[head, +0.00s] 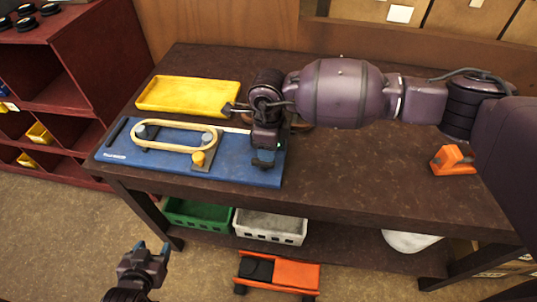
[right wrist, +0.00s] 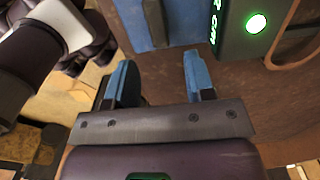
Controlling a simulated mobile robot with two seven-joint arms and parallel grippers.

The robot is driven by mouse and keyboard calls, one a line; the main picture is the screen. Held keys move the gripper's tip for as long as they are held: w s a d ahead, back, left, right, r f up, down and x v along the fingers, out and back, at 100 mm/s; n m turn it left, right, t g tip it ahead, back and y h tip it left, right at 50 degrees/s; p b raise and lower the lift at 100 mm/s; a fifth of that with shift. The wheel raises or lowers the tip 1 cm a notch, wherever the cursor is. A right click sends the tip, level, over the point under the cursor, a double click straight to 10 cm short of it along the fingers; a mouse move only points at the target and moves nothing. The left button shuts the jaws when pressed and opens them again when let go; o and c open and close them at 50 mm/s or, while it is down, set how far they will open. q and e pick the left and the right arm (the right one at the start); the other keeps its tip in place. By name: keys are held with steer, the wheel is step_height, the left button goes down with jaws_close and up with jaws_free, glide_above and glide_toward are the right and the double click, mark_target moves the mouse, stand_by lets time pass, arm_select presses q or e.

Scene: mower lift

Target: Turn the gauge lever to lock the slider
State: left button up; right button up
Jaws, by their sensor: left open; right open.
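A blue board (head: 130,152) lies on the dark workbench. It carries a cream belt (head: 172,126) looped around two grey pulleys and a yellow knob (head: 198,158) on a grey plate, perhaps the slider. My right gripper (head: 264,160) hangs over the board's right end and hides part of it. In the right wrist view my right gripper (right wrist: 161,85) is open with nothing between its fingers. A dark upright bar (right wrist: 155,22), possibly the gauge lever, stands ahead of the gap against the board. A dark box (right wrist: 236,40) with green lit characters and a round light, apparently the gauge, is beside it. My left gripper (head: 150,258) is open and empty, low in front of the bench.
A yellow tray (head: 188,94) lies behind the board. An orange block-like object (head: 453,160) sits at the bench's right. Green (head: 197,214) and white (head: 270,227) baskets are on the lower shelf. A red shelf unit (head: 70,60) stands left. The bench's front middle is clear.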

steer(key=shift+r, duration=2.5)
